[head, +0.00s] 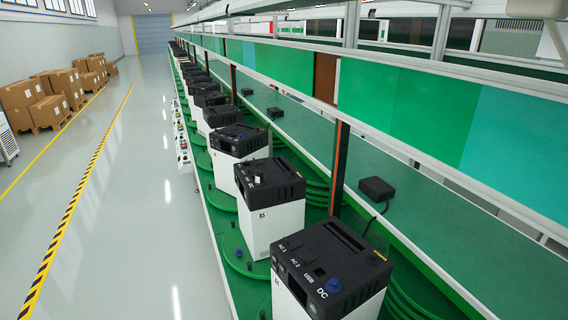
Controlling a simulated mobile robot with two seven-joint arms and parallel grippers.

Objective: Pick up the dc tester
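Nothing in view is labelled as the dc tester. A small blue round piece (333,285) sits on the top of the nearest black-and-white unit (330,262), beside the printed letters DC. I cannot tell whether this piece is the dc tester. A small black box (377,188) with a dark cable lies on the green bench to the right of the units. Neither of my grippers is in view.
Several similar black-topped white units, such as the second one (270,205), stand in a row on green turntables (238,262). A white-framed shelf runs above the bench (455,235). Cardboard boxes (28,100) stand at far left. The grey floor (130,200) is clear.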

